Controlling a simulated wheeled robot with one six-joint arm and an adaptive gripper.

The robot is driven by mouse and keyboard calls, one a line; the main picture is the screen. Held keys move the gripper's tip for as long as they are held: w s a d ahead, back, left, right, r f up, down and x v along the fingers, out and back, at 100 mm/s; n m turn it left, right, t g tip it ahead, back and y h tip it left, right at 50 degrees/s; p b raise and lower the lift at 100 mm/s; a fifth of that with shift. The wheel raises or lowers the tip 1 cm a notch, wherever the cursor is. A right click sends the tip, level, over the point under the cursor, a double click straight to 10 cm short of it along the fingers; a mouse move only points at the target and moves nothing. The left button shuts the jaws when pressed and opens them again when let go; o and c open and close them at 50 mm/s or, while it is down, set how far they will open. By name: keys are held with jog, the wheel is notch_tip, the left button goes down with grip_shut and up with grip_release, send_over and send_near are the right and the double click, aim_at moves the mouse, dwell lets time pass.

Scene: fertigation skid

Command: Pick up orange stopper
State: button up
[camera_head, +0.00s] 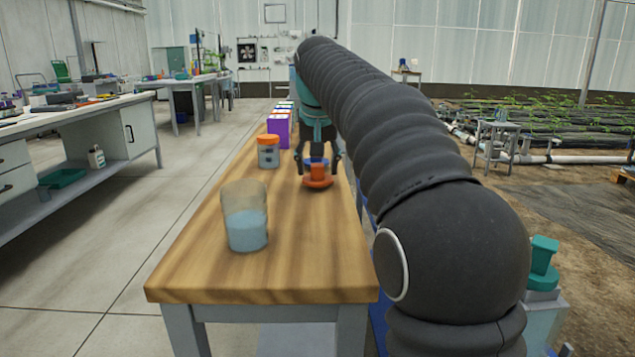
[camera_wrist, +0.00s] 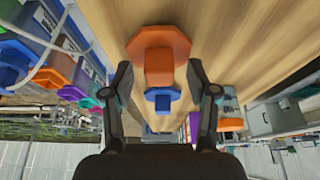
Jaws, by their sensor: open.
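The orange stopper (camera_head: 317,177) has a wide flat octagonal base and a raised block on top. It rests on the wooden bench (camera_head: 300,265). In the wrist view the orange stopper (camera_wrist: 160,55) lies ahead, between and just beyond the fingertips. My gripper (camera_head: 318,158) is above the stopper in the head view, its fingers spread to either side. In the wrist view my gripper (camera_wrist: 165,80) is open, with visible gaps to both sides of the orange block. I cannot tell how high the fingertips are above the stopper.
A blue stopper (camera_wrist: 163,98) lies close to the orange one. A clear beaker of bluish liquid (camera_head: 246,228) stands nearer on the bench. A jar with an orange lid (camera_head: 268,152) and a purple box (camera_head: 279,128) stand left of my gripper. The bench's near end is clear.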

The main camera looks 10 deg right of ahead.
jog(key=shift+w+f, duration=0.1)
jog(key=shift+f, duration=0.15)
jog(key=c, duration=1)
jog(key=shift+c, duration=0.2)
